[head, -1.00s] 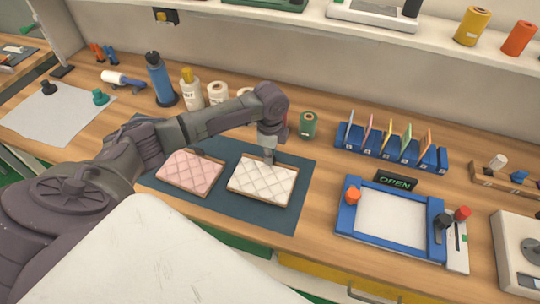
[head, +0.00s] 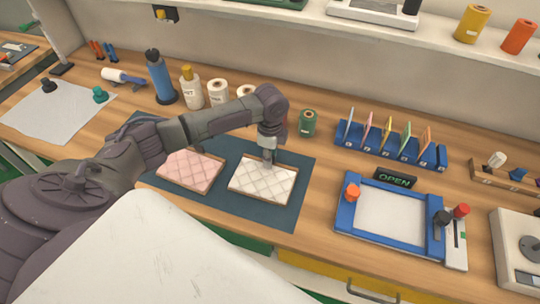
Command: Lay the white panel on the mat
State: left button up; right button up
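The white quilted panel (head: 258,188) lies flat on the dark blue mat (head: 297,208), with a thin brown edge around it. A pink quilted panel (head: 188,172) lies on the mat to its left. My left gripper (head: 267,164) points down at the back edge of the white panel. Its fingertips are small and seen from behind the wrist, so I cannot tell whether they are open or shut, or whether they touch the panel. My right gripper is not in view.
A blue frame (head: 385,236) with a pale inner sheet stands right of the mat. A blue rack (head: 390,157) of coloured cards and an OPEN sign (head: 395,178) are behind it. Bottles and spools (head: 217,93) line the back. A grey sheet (head: 55,112) lies at left.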

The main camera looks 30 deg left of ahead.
pick_arm(q)
notch_tip(320, 180, up, 12)
jog(key=b, duration=0.1)
jog(key=shift+b, duration=0.3)
jog(key=shift+f, duration=0.1)
